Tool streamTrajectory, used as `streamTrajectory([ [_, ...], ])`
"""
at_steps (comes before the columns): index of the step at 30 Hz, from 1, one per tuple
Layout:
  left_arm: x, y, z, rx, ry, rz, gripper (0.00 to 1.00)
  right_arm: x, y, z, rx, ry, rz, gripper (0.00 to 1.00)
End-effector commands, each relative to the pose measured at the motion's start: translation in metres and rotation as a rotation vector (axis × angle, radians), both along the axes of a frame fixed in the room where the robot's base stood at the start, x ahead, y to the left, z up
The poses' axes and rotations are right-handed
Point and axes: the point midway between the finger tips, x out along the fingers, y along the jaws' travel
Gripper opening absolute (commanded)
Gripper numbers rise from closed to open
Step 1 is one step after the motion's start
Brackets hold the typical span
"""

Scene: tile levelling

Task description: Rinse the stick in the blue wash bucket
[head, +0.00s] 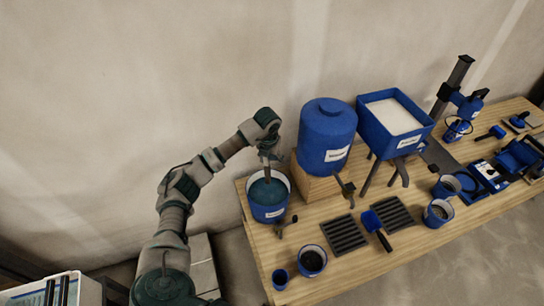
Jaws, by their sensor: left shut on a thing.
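The blue wash bucket (268,213) stands at the left end of the wooden table, with a pale rim and dark teal contents. My left gripper (266,153) points down just above the bucket's rear rim. It is shut on the thin stick (267,172), which hangs down over the bucket's opening. I cannot clearly tell how far its lower end is in the liquid. My right gripper is out of view.
A large blue barrel (326,135) on a wooden block (313,187) stands close right of the bucket. A blue hopper (374,138) is beyond it.

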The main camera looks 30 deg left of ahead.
Motion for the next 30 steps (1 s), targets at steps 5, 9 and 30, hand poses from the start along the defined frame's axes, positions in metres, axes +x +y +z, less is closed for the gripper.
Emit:
streamTrajectory([
  [5, 0.002, -0.001, -0.026, -0.003, 0.004, -0.001, 0.01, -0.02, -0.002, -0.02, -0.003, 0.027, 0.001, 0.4],
  [9, 0.002, 0.0, -0.041, 0.0, 0.004, -0.002, 0.01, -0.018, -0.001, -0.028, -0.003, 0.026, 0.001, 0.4],
  [30, 0.002, 0.0, -0.102, 0.0, 0.003, -0.002, 0.01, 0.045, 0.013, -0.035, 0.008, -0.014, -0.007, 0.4],
])
